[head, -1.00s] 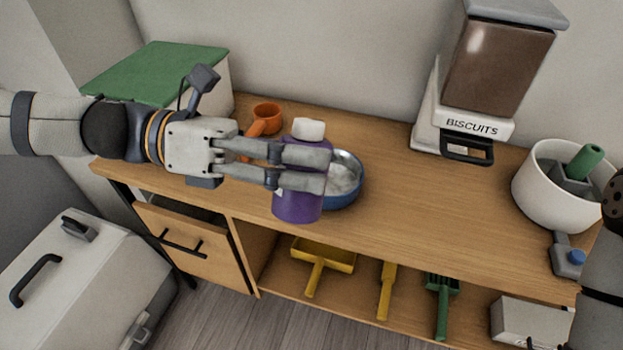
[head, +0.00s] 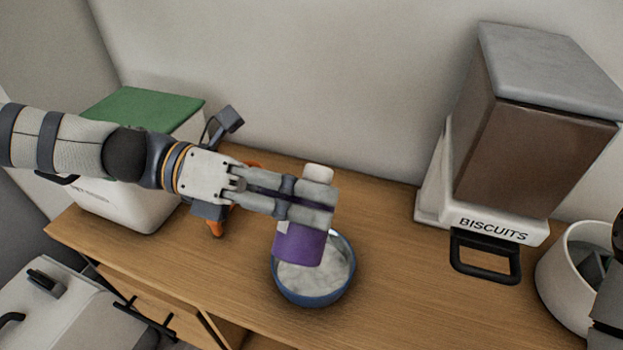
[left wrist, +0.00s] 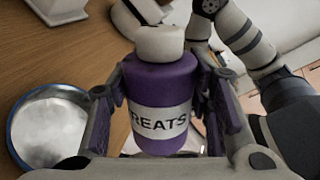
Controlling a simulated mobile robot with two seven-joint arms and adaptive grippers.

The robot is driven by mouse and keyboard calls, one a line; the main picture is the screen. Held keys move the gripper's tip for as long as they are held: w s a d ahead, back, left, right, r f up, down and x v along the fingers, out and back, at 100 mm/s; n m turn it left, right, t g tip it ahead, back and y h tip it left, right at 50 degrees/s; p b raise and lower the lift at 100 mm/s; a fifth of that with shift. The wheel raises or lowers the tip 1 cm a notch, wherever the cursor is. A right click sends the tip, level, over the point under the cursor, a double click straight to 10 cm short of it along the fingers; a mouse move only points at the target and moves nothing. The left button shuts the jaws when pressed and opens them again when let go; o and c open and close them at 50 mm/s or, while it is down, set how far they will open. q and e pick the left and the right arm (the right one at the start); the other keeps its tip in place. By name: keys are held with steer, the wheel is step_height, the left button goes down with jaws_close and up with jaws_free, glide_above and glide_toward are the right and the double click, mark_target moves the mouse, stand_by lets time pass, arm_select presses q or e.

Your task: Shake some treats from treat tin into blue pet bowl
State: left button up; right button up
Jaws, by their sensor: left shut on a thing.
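The treat tin (head: 298,246) is purple with a white cap and a white label reading "REATS" in the left wrist view (left wrist: 160,95). My left gripper (head: 310,202) is shut on it, with a finger on each side of its body. The tin is close to upright, cap up, and appears held above the counter. The blue pet bowl (head: 313,297) stands on the counter, partly behind the tin in the head view. Its inside looks pale grey-white. The bowl also shows beside the tin in the left wrist view (left wrist: 48,130).
A biscuit dispenser (head: 530,130) with a black handle stands at the back right, near a white pot (head: 565,280). A white bin with a green lid (head: 145,108) is at the left. An orange scoop (head: 216,222) lies behind my gripper.

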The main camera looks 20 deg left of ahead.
arm_select(q)
step_height(320, 180, down, 7)
steer(key=n+g+b, duration=0.1)
steer(key=n+g, duration=0.2)
steer(key=n, duration=0.6)
steer(key=shift+s+n+b, duration=0.15)
steer(key=shift+n+b, duration=0.15)
arm_select(e)
steer(key=shift+s+f+g, duration=0.5)
steer(key=shift+s+f, duration=0.45)
steer(key=shift+f, duration=0.15)
arm_select(q)
steer(key=shift+r, duration=0.1)
